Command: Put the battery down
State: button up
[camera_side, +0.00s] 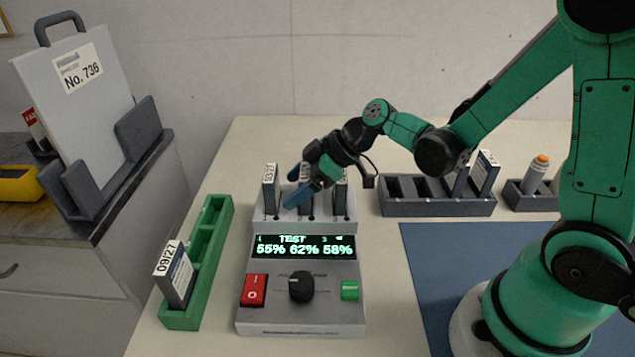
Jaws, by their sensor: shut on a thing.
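A grey tester (300,318) stands in the middle of the table; its lit display reads TEST with 55%, 62% and 58%. My gripper (297,184), with blue fingertips, is over the tester's slots, shut on the middle battery (304,173). That battery stands upright at the middle slot and is largely hidden by the fingers. Another battery (270,187) stands upright in the left slot. A third battery (341,195) stands in the right slot, partly covered by my gripper.
A green tray (212,240) at left holds a battery marked 09/27 (176,276). A dark slotted rack (437,207) at back right holds batteries at its right end. A small holder (530,201) carries an orange-capped tube.

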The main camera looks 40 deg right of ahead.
jog(key=shift+f, duration=0.1)
jog(key=o, duration=1.4)
jog(key=shift+f, duration=0.1)
jog(key=shift+c, duration=0.2)
jog(key=shift+v, duration=2.8)
